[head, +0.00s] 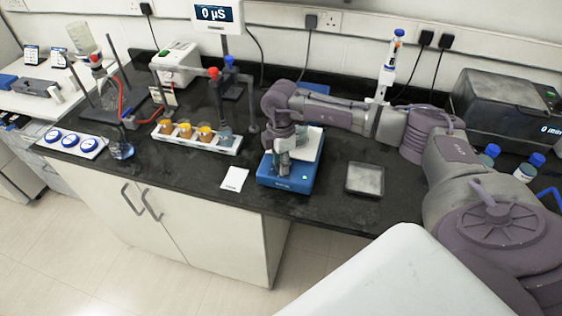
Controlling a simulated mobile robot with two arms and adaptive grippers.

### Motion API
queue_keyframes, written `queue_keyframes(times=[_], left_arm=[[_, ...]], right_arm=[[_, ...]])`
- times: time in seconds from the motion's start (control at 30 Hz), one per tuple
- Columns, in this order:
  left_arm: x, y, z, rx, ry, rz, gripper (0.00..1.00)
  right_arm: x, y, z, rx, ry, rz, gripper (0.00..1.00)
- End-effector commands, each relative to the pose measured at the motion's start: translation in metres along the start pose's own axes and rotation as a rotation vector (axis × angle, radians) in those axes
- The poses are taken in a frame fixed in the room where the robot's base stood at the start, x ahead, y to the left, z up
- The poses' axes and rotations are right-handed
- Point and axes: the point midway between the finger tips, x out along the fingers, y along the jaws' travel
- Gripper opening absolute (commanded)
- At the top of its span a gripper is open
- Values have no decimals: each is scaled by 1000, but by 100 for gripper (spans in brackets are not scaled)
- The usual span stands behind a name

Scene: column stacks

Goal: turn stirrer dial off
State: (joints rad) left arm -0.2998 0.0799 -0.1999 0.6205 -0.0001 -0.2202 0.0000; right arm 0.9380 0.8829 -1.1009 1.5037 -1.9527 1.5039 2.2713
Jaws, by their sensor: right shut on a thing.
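The stirrer (272,181) is a blue box with a white top plate, standing near the front edge of the black bench. A small green light shows on its front. My right arm reaches in from the right, and my right gripper (281,166) points down at the stirrer's front left. It is shut on what seems to be the stirrer dial, which the fingers hide. The dial's setting cannot be seen. My left gripper is not in view.
A white card (235,179) lies left of the stirrer, and a grey square tray (365,179) lies to its right. A white rack (197,139) of orange-filled vessels stands further left. A pipette (391,57) stands behind my arm. Blue-capped bottles (529,168) are at right.

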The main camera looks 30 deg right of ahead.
Motion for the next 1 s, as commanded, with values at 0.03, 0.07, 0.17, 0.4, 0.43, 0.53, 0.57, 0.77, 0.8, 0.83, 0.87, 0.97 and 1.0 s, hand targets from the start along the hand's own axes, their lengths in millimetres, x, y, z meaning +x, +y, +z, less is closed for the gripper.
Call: queue_keyframes(times=[0.03, 0.07, 0.17, 0.4, 0.43, 0.53, 0.57, 0.77, 0.8, 0.83, 0.87, 0.97, 1.0], left_arm=[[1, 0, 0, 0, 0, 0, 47], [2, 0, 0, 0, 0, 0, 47], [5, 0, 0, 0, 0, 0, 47], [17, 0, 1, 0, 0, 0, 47], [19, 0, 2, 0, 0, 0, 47], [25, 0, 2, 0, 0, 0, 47], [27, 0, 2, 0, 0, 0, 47], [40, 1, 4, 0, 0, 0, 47], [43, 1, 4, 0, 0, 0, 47], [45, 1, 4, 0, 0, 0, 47], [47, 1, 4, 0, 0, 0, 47], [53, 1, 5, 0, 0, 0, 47], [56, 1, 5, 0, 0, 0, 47]], right_arm=[[0, 0, 0, -7, 1, 1, 0], [0, 0, 0, -14, 1, 1, 0], [1, 0, 0, -47, 0, 1, 0], [2, 1, 0, -202, 1, 3, 0], [2, 1, 0, -228, 1, 3, 0], [2, 1, 0, -320, 1, 3, 0], [2, 1, 0, -348, 1, 3, 0], [2, 1, 0, -539, 1, 3, 0], [2, 1, 0, -577, 1, 4, 0], [2, 1, 0, -606, 1, 5, 0], [2, 1, 0, -634, 1, 5, 0], [2, 1, 0, -728, 0, 4, 0], [2, 1, 0, -766, 0, 4, 0]])
